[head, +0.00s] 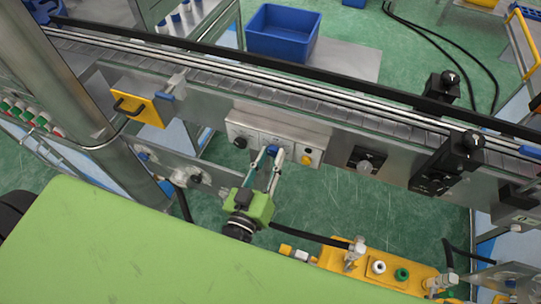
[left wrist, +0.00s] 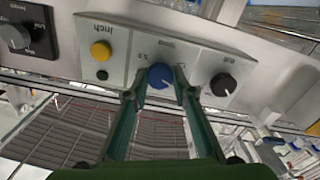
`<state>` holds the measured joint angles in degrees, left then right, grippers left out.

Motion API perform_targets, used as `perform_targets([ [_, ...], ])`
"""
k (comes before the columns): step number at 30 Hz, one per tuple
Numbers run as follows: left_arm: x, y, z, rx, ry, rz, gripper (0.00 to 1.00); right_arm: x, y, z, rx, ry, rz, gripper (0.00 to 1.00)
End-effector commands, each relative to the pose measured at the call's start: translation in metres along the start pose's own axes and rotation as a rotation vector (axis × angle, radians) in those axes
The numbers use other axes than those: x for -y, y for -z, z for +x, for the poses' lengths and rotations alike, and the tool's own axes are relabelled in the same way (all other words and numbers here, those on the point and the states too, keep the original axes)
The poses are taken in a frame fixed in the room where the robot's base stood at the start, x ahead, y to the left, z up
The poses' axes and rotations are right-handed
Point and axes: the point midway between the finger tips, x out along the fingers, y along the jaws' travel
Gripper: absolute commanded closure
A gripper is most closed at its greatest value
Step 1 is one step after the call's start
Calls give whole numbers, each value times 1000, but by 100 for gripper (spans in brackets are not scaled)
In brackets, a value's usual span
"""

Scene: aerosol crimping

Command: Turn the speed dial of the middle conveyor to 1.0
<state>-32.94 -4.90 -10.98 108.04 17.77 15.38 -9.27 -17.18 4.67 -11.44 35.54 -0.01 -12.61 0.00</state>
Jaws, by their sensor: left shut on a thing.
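A pale metal control panel (head: 262,128) is on the front side of the conveyor (head: 310,105). Its blue dial (head: 272,149) sits between a black knob (head: 240,142) on the left and a yellow button (head: 306,159) on the right. My left gripper (head: 271,156) is shut on the blue dial, its two green fingers reaching up to it. In the left wrist view the panel appears upside down, and the dial (left wrist: 160,76) lies between the fingertips (left wrist: 159,84). A light pointer mark shows on the dial; the scale numbers are too small to read surely. My right gripper is not in view.
A yellow flap with a handle (head: 138,108) is to the left. A yellow button box (head: 375,275) is below right. A blue crate (head: 283,32) stands behind the conveyor.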

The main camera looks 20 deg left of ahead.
Motion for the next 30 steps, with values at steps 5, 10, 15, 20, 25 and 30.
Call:
perform_targets([
  [5, -1, 2, 0, 2, -1, -154, 97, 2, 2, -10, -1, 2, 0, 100],
  [10, -1, 1, 0, 2, -1, -315, 97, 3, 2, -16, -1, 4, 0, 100],
  [15, -1, 1, 0, 2, -1, -476, 97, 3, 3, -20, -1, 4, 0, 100],
  [20, 0, 0, 0, 1, 0, -613, 97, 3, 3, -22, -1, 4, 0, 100],
  [25, 0, 0, 0, 1, 0, -735, 97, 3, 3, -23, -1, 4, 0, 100],
  [30, 0, 0, 0, 1, 0, -822, 97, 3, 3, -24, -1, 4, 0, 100],
])
